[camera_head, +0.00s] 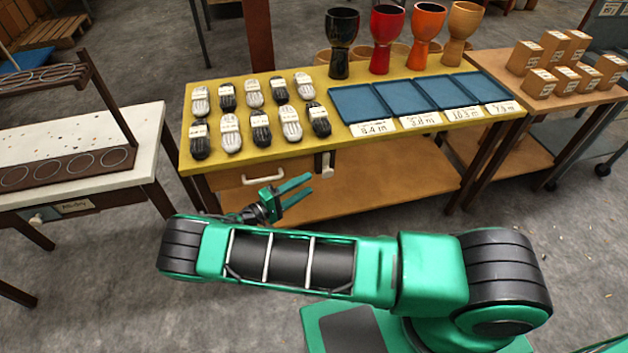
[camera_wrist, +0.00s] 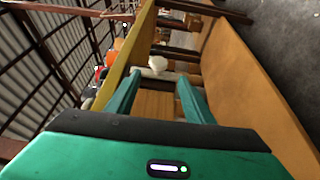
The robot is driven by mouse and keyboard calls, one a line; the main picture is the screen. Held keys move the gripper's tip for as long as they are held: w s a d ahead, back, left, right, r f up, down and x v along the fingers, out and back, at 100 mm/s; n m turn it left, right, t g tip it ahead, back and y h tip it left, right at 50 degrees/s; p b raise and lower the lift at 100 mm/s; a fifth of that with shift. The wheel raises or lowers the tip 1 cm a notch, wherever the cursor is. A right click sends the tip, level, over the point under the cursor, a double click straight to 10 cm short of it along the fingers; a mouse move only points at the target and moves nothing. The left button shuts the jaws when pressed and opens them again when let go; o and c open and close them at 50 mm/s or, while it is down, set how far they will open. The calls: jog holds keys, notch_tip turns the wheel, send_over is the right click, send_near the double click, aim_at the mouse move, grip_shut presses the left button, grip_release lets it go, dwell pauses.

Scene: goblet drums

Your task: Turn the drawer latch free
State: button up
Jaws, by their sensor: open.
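The drawer (camera_head: 232,178) is a wooden front under the yellow table top, with a white handle (camera_head: 263,178). It looks shut. The latch (camera_head: 327,164) is a small pale piece at the drawer's right end, just under the table edge, and it looks upright. My gripper (camera_head: 310,184) is in front of the drawer, with its green fingers apart and pointing right. Their tips are left of the latch and a little lower. In the wrist view the gripper (camera_wrist: 159,78) is open, and a pale knob-like piece (camera_wrist: 158,62), likely the latch, shows beyond the fingers. I see no contact.
A white-topped table (camera_head: 75,150) stands left, and a table with small boxes (camera_head: 540,83) right.

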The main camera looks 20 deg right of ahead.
jog(key=shift+v, duration=1.55)
jog(key=shift+s, duration=0.1)
